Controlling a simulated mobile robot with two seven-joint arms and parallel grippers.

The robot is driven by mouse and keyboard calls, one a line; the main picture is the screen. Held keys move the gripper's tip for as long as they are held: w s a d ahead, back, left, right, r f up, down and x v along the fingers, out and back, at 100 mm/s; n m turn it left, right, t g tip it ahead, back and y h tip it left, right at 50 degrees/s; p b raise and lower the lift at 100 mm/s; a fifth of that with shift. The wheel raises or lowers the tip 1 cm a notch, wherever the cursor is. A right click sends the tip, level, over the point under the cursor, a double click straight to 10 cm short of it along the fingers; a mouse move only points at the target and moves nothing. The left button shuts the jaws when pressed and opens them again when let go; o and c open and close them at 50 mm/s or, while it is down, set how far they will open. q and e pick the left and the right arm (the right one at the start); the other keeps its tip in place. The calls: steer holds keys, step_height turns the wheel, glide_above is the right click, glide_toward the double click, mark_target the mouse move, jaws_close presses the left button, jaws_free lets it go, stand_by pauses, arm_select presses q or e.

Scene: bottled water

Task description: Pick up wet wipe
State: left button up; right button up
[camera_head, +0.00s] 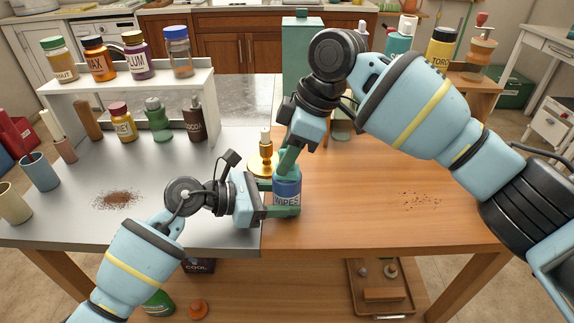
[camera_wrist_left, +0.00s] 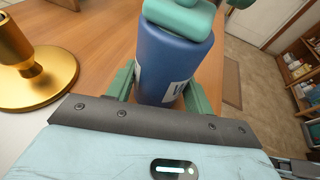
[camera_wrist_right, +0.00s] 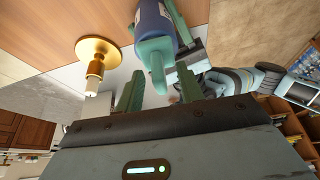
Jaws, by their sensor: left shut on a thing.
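The wet wipe container (camera_head: 287,189) is a blue cylinder with a "WIPES" label, standing near the table's middle. It also shows in the left wrist view (camera_wrist_left: 172,52), with a teal lid (camera_wrist_left: 178,18), and in the right wrist view (camera_wrist_right: 153,20). My left gripper (camera_head: 284,198) is shut around its body from the left. My right gripper (camera_wrist_right: 158,90) is open just above the container, its green fingers pointing down at the lid. The teal lid part lies near or between those fingers; contact is unclear. No wipe is clearly visible.
A gold candlestick (camera_head: 265,160) stands close behind the container. A white shelf (camera_head: 130,85) with several jars stands at the left. Brown crumbs lie on the grey side (camera_head: 118,200) and the wooden side (camera_head: 421,201). The front right wood is otherwise clear.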

jaws_close()
stand_by(0.3)
step_height(320, 180, up, 10)
steer(key=shift+r, duration=0.1)
stand_by(0.4)
arm_select(q)
steer(key=o, duration=1)
